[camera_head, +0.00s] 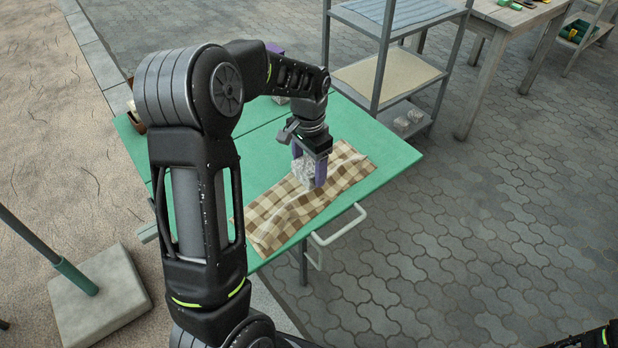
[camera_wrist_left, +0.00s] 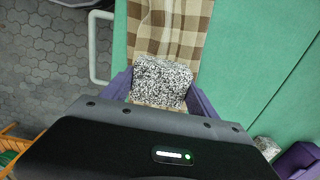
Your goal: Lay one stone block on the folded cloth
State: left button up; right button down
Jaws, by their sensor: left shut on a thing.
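A speckled grey stone block (camera_head: 304,169) is held between the purple fingers of my left gripper (camera_head: 310,170), at the folded cloth. The block also shows in the left wrist view (camera_wrist_left: 161,82), between the two fingers. The brown and cream checked cloth (camera_head: 275,214) lies on the green table (camera_head: 392,150); it also shows in the left wrist view (camera_wrist_left: 165,32). The block is over the cloth; I cannot tell whether it touches it. A second speckled block (camera_wrist_left: 266,147) lies on the green table at the lower right of the left wrist view. My right gripper is not in view.
A grey metal shelf rack (camera_head: 385,70) stands behind the table, with stones (camera_head: 408,118) on its low shelf. A purple object (camera_head: 274,48) is at the table's far side, partly behind my left arm. A white handle (camera_head: 340,228) sticks out from the table's front edge.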

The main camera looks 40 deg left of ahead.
pick_arm(q)
jog(key=shift+f, duration=0.15)
jog(key=shift+f, duration=1.85)
jog(key=shift+f+b, duration=0.45)
jog(key=shift+f, duration=0.15)
jog(key=o, duration=1.9)
